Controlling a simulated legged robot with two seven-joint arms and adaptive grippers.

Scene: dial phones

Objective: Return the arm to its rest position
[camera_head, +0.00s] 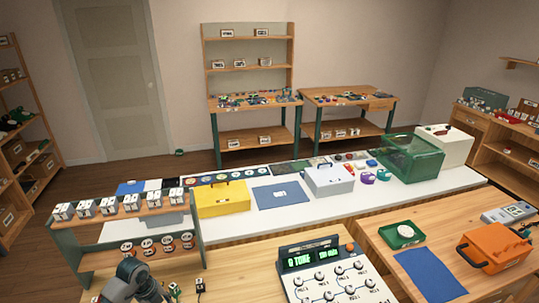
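A grey and black part of my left arm (130,281) shows at the bottom left edge of the head view, low in front of the small shelf rack. Its fingers cannot be made out, so I cannot tell whether the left gripper is open or shut, or whether it holds anything. My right arm and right gripper are not in view. A console with a green-lit display (312,258) and several round knobs stands on the near wooden table, to the right of my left arm.
Small black and white items (199,286) lie close to my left arm. The green rack (98,262) holds several labelled boxes and jars. Behind are a yellow case (222,200) and a grey toolbox (328,181). An orange case (494,247) stands at right.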

